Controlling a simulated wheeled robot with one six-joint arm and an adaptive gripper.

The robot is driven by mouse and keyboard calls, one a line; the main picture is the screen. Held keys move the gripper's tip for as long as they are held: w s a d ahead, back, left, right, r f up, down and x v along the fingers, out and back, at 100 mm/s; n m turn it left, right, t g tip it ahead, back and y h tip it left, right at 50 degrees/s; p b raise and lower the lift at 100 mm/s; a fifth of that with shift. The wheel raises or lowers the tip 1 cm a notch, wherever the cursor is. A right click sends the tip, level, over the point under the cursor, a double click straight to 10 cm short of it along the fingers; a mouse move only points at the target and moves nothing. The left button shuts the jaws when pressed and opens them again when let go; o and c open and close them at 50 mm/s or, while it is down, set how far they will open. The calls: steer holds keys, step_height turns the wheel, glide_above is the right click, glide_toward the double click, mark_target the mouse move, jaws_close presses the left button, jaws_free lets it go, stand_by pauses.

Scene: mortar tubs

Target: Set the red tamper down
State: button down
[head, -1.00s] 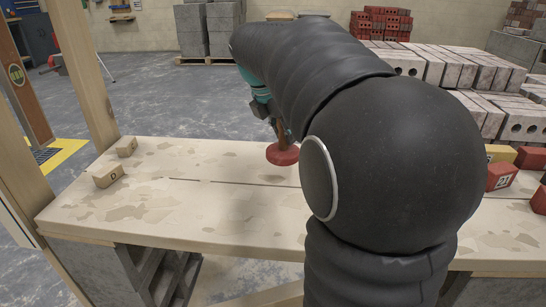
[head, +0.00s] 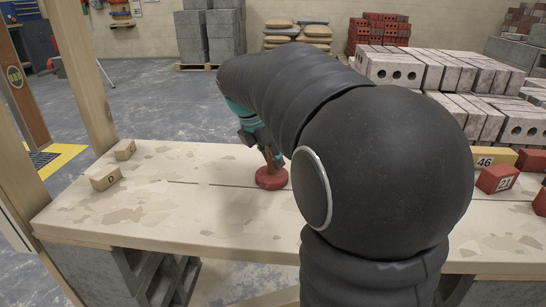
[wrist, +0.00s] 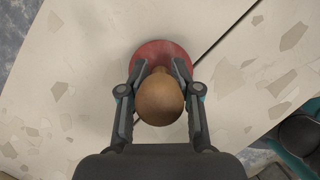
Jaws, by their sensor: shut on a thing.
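The red tamper has a round red base (head: 271,178) and a brown wooden handle with a rounded knob (wrist: 160,97). My gripper (wrist: 160,82) is shut on the handle, one finger on each side below the knob. In the head view my gripper (head: 265,145) is partly hidden by my own arm. The tamper is upright over the middle of the plank table (head: 180,215). Its base is at or very near the tabletop; I cannot tell for certain whether it touches. In the wrist view the red base (wrist: 160,50) shows behind the knob.
Small wooden blocks (head: 105,178) lie at the table's left end. Red and yellow numbered blocks (head: 497,179) lie at the right. A dark seam runs along the tabletop. The tabletop left of the tamper is clear. My arm hides much of the right part.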

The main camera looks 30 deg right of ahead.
steer(key=c, duration=0.8)
jaws_free()
steer(key=p+v, duration=0.2)
steer(key=v, duration=1)
steer(key=shift+s, duration=0.1)
steer(key=s+a+f+m+t+y, duration=0.1)
steer(key=s+a+f+m, duration=0.2)
steer(key=s+m, duration=0.3)
steer(key=s+a+f+m+t+y, duration=0.2)
steer(key=s+a+f+m, duration=0.1)
steer(key=s+f+m, duration=0.3)
steer(key=s+a+f+m+t+y+p, duration=0.1)
steer(key=s+a+f+m, duration=0.2)
steer(key=s+m, duration=0.4)
steer(key=shift+s+a+f+m+t, duration=0.3)
steer(key=shift+a+f+t, duration=0.1)
steer(key=shift+f, duration=0.5)
